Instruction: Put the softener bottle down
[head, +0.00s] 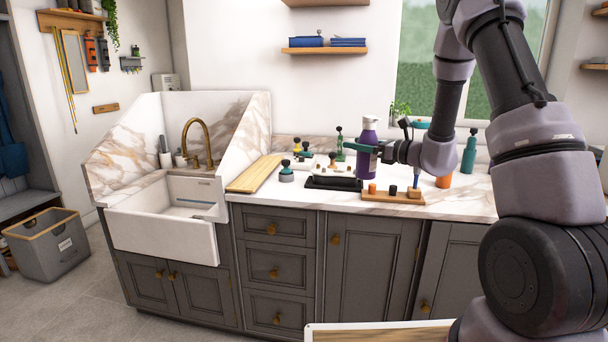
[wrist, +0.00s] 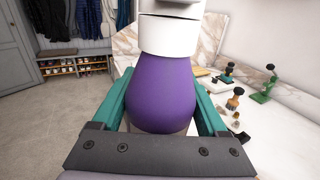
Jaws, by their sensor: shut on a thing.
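The softener bottle is purple with a white and grey top; it shows in the head view (head: 368,150) over the right part of the counter and fills the middle of the wrist view (wrist: 162,98). My gripper (head: 376,147) is shut on the bottle, its green fingers on both sides of the purple body in the wrist view (wrist: 163,110). The bottle is upright. Its lower end is near the marble counter (head: 455,205), behind a black tray (head: 333,183); I cannot tell whether it touches the counter.
A wooden block holder (head: 392,196) stands in front to the right of the bottle. An orange item (head: 443,181) and a teal bottle (head: 468,153) stand farther right. Several stampers and a green stand (head: 339,145) are to the left. A wooden board (head: 254,175) lies beside the sink (head: 165,215).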

